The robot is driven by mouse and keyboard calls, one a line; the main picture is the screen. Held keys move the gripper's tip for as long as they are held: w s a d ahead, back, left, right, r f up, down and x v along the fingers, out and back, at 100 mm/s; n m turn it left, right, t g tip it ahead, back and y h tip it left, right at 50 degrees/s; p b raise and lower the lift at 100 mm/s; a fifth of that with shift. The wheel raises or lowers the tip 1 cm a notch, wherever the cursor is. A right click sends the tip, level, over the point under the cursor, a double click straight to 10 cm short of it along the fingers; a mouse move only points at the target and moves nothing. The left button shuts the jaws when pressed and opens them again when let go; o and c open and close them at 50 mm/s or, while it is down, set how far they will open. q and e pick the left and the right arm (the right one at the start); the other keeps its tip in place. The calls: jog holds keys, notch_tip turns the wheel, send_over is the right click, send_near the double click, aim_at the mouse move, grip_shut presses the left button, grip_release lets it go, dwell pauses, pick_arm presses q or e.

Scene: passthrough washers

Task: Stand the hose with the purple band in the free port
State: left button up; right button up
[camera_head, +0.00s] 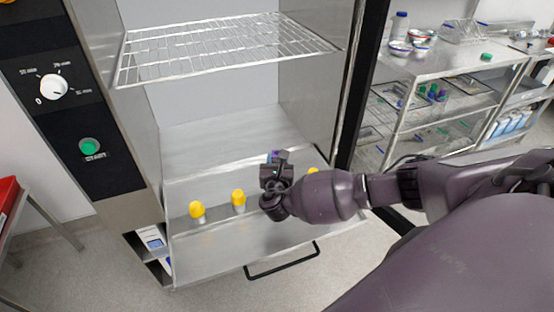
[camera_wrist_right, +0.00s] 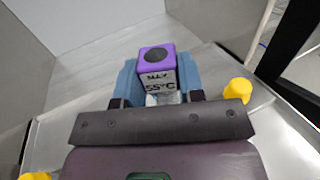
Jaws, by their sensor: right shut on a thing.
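My right gripper (camera_head: 272,164) is over the shelf-like lower door of the washer. In the wrist view its blue fingers (camera_wrist_right: 158,82) are shut on the hose with the purple band (camera_wrist_right: 158,56). That piece looks boxy, with a purple rim around a dark round top and a pale side marked 55°C. Only a small purple bit of it shows in the head view (camera_head: 276,154). Its lower end is hidden by the gripper. The free port cannot be made out; my gripper and arm cover part of the row. My left gripper is not in view.
Yellow-topped pieces stand in a row at left (camera_head: 197,209), middle (camera_head: 238,197) and right (camera_head: 312,170), partly behind my arm. A wire rack (camera_head: 220,45) is above. The opened metal door (camera_head: 215,245) has a black handle (camera_head: 283,261). A shelving cart (camera_head: 450,65) stands right.

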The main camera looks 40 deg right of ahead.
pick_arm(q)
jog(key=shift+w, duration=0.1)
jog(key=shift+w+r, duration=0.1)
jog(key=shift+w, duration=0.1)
pick_arm(e)
jog(key=o, duration=1)
jog(key=shift+s+a, duration=0.1)
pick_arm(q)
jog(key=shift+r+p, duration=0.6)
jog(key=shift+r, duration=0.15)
pick_arm(e)
jog(key=v, duration=1)
jog(key=shift+s+a+f, duration=0.1)
jog(key=shift+s+a, duration=0.05)
jog(key=shift+s, duration=0.1)
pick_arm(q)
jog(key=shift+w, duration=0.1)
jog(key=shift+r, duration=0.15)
